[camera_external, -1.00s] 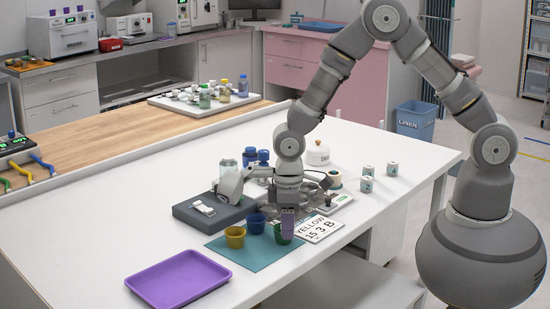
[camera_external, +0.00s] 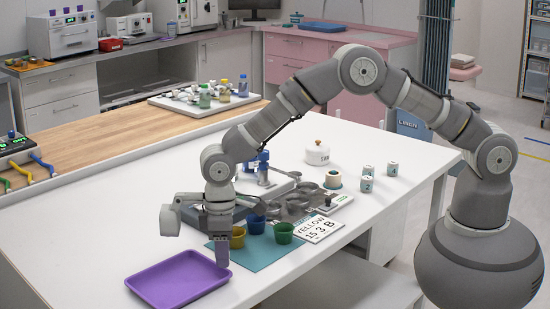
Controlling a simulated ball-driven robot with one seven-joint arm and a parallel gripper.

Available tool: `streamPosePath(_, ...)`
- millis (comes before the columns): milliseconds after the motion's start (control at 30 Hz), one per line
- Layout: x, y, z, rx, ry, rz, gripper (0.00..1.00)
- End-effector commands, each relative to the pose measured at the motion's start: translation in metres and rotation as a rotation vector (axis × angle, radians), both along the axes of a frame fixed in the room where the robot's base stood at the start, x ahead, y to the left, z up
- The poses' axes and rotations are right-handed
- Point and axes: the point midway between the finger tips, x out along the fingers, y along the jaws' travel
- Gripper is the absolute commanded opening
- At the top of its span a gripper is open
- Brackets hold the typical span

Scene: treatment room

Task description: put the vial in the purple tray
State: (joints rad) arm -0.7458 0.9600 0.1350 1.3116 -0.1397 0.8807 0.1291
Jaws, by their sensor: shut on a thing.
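The purple tray (camera_external: 178,281) lies empty on the white table at the front left. My gripper (camera_external: 222,257) points down beside the tray's right end, over or just in front of it; the exact height is hard to tell. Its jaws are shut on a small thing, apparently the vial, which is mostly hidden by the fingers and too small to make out. I see no other loose vial near the tray.
Yellow (camera_external: 237,237), blue (camera_external: 256,224) and green (camera_external: 283,233) cups stand on a teal mat (camera_external: 262,257) right of the tray. A lettered card (camera_external: 318,229), a white lidded pot (camera_external: 317,153) and small jars stand farther right. The table left of the tray is clear.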

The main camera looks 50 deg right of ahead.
Motion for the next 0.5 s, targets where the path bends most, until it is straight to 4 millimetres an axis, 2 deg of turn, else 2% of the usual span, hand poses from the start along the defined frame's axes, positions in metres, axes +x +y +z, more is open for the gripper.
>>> streamPosePath(100,0.016,0.017,-0.005,0.002,-0.001,0.001,0.04)
streamPosePath(367,0.029,0.030,-0.004,0.001,-0.001,0.001,0.04)
streamPosePath(500,0.028,0.029,-0.032,0.000,0.000,0.001,0.04)
